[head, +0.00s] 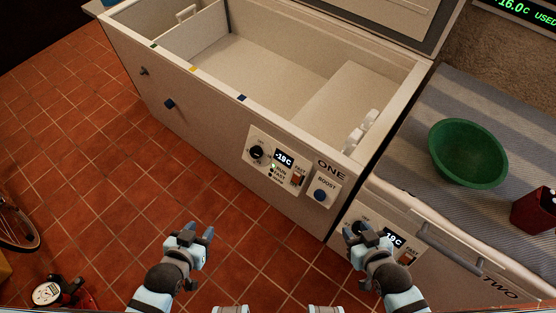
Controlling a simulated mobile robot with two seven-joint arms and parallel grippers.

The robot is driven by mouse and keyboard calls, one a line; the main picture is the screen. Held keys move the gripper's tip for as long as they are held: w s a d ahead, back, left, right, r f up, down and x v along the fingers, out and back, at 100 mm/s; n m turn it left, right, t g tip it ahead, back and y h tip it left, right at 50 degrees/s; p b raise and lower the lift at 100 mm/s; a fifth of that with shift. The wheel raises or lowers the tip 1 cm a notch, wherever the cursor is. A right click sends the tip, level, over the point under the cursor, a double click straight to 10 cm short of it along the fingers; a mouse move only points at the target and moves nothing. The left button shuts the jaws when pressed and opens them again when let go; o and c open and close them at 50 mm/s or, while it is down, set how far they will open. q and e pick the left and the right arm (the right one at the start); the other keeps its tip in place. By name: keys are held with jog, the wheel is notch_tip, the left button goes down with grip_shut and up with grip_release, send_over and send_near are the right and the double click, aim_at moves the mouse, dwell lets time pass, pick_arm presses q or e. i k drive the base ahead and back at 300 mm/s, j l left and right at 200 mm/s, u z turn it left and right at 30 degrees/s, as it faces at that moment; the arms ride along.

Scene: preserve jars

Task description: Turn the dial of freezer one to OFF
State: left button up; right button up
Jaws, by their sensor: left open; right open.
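Freezer one (205,120) is a white chest freezer with its lid up and its inside looking empty. Its front panel bears the label ONE, a black dial (257,152), a display reading -19C, small lamps with a green one lit, and a red switch (298,180). The dial's pointer is too small to read. My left gripper (201,235) is open and empty, below and left of the panel, apart from it. My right gripper (366,237) is open and empty, in front of freezer two's panel; I cannot tell if it touches.
A blue BOOST button (320,195) sits right of the switch. Freezer two (455,262) stands at right, closed, with a handle (450,246), a striped cloth, a green bowl (468,153) and a red container (535,211). A gauge (47,292) and wheel are at left.

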aim_at(256, 152)
jog(key=i+j, duration=0.1)
jog(key=j, duration=0.8)
jog(key=i+j+z, duration=0.15)
jog(key=j, duration=0.7)
jog(key=i+j, duration=0.1)
jog(key=j, duration=0.8)
jog(key=z, duration=0.05)
